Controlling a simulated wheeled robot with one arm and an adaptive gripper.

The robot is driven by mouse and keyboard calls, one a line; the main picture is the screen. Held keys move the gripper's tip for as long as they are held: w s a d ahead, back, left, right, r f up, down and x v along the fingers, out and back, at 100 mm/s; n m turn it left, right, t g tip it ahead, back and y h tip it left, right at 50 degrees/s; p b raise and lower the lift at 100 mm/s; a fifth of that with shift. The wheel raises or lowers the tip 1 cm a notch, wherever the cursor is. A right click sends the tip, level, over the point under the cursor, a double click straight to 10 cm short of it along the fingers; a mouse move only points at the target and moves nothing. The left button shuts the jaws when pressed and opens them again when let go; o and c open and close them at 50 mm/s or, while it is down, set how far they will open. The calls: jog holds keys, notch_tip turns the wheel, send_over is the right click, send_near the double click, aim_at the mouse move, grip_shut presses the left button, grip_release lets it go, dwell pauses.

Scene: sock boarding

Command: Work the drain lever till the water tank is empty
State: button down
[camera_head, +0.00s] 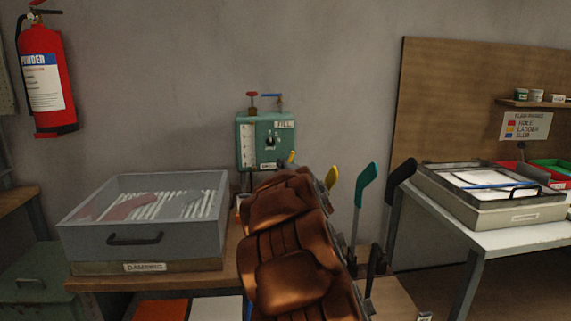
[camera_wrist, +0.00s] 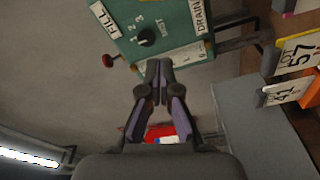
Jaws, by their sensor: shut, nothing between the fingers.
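The green wall-mounted tank box (camera_head: 247,130) carries a white gauge strip, a dark dial and a FILL label. In the wrist view, the green box (camera_wrist: 170,14) appears turned on its side, with the DRAIN label (camera_wrist: 203,17) at its right end. I cannot read a water level on the gauge (camera_wrist: 181,55). A small yellow-tipped handle (camera_head: 291,157) shows by the box's lower right in the head view; I cannot tell whether it is the drain lever. My gripper (camera_wrist: 157,72) is shut and empty, in front of the gauge side of the box; my arm hides it in the head view.
A red-handled valve (camera_head: 252,95) and a blue-handled valve (camera_head: 272,95) stand atop the box. A clear-lidded damping bin (camera_head: 150,262) sits on the bench left. Yellow, teal (camera_head: 365,180) and black paddle shapes stand right of my arm. A white table (camera_head: 500,238) is farther right.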

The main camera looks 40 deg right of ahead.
jog(key=shift+f+x, duration=0.25)
jog(key=shift+x, duration=4.65)
jog(key=shift+s+d+f, duration=0.25)
jog(key=shift+s+d, duration=0.4)
jog(key=shift+s, duration=0.1)
jog(key=shift+s+d+f, duration=0.2)
jog(key=shift+s+d, duration=0.45)
jog(key=shift+s, duration=0.05)
